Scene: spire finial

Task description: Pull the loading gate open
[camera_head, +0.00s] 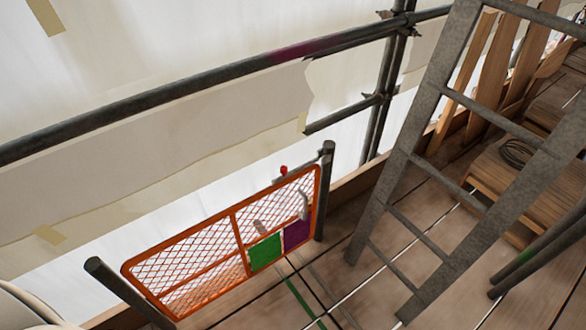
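The loading gate (236,232) is an orange frame filled with mesh, low in the middle of the head view. It stands upright between a dark left post (120,287) and a dark right post (326,190), roughly in line with them. A green panel (265,252) and a purple panel (297,232) sit on its lower right part. A pale grey handle-like piece (304,205) is near its right end, and a small red knob (283,170) shows above its top rail. Neither of my grippers is in view.
A grey metal ladder (408,150) leans across the right side, close to the gate's right post. Scaffold tubes (210,85) run behind, before pale sheeting. Wooden boards (490,70) and a coiled cable (516,153) lie at the upper right.

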